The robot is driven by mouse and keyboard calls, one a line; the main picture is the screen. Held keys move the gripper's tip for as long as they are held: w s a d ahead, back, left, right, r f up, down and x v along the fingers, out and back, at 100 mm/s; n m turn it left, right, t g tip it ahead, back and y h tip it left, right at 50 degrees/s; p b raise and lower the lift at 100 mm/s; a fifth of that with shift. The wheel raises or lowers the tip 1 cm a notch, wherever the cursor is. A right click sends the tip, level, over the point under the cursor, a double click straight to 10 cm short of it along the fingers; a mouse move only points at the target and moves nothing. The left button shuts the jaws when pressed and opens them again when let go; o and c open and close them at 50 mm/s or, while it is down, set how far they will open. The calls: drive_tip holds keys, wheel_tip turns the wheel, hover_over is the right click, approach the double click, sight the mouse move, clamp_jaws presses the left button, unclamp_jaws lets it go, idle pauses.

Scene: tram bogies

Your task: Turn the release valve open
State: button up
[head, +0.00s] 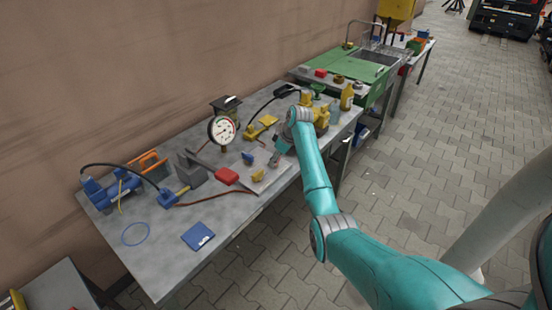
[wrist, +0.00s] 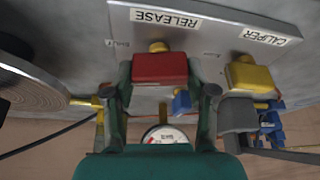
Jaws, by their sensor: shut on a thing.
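The release valve's red handle (wrist: 160,68) sits on a grey panel (wrist: 215,42) below the white RELEASE label (wrist: 165,17), which reads upside down in the wrist view. My gripper (wrist: 164,88) has a finger on each side of the red handle and is shut on it. In the head view my gripper (head: 279,150) reaches down over the bench's panel area, and it and my arm hide the red handle there. A small blue piece (wrist: 181,102) shows just beyond the handle, between the fingers.
A yellow handle (wrist: 250,76) under the CALIPER label stands close to the right finger. A pressure gauge (head: 221,130), a red-gripped lever (head: 227,175) and a blue clamp-like device (head: 110,190) stand on the bench (head: 170,260). The bench's front left is mostly clear.

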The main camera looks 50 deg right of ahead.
drive_tip(key=n+y, duration=0.1)
drive_tip(key=n, duration=0.3)
drive_tip(key=shift+n+g+y, duration=0.3)
drive_tip(key=shift+y, duration=0.1)
drive_tip(key=n+g+y, duration=0.1)
drive_tip(key=n, duration=0.2)
drive_tip(key=shift+n, duration=0.3)
drive_tip(key=n+g, duration=0.1)
drive_tip(key=n, duration=0.2)
drive_tip(key=shift+n+y, duration=0.3)
drive_tip(key=shift+n+g, duration=0.7)
drive_tip(key=shift+n, duration=1.2)
drive_tip(key=o, duration=1.2)
drive_tip(key=shift+c, duration=0.2)
drive_tip(key=shift+r, duration=0.1)
wheel_tip(320, 180, up, 10)
drive_tip(key=shift+f, duration=0.1)
